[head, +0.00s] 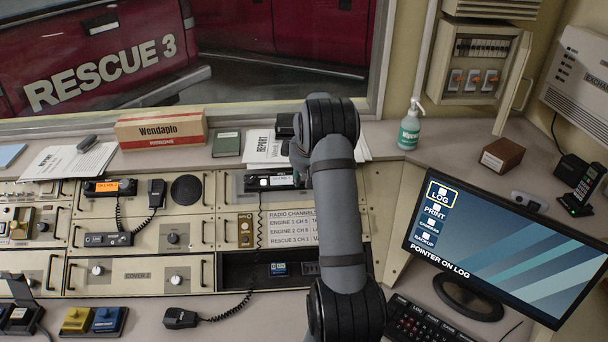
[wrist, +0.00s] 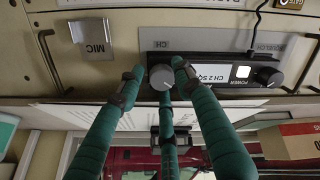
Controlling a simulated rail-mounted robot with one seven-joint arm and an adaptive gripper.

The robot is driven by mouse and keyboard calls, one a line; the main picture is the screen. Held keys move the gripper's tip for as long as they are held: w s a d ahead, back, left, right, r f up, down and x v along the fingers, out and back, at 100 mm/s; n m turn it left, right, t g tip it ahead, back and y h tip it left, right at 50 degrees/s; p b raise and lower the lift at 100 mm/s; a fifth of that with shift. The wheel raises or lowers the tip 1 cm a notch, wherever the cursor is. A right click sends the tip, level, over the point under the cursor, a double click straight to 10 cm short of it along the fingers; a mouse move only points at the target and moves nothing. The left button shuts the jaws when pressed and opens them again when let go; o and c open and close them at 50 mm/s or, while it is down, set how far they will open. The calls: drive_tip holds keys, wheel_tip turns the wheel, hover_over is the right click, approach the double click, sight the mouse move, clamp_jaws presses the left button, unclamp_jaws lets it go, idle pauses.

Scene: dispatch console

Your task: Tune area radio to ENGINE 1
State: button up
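One finger is on each side and a third lies below. The fingers look spread, with a small gap on the left; contact on the right is unclear.
Another radio with an orange display (head: 110,187) and a handset (head: 157,192) sits to the left. A red and tan box (head: 160,129) and papers (head: 262,147) lie on the ledge behind. A monitor (head: 500,240) stands right. A squelch knob (wrist: 268,77) and MIC plate (wrist: 93,38) flank the fingers.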

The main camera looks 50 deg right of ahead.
drive_tip(key=shift+w, duration=0.1)
drive_tip(key=shift+c, duration=0.3)
drive_tip(key=c, duration=0.8)
drive_tip(key=shift+f+b, duration=0.2)
drive_tip(key=shift+b, duration=0.1)
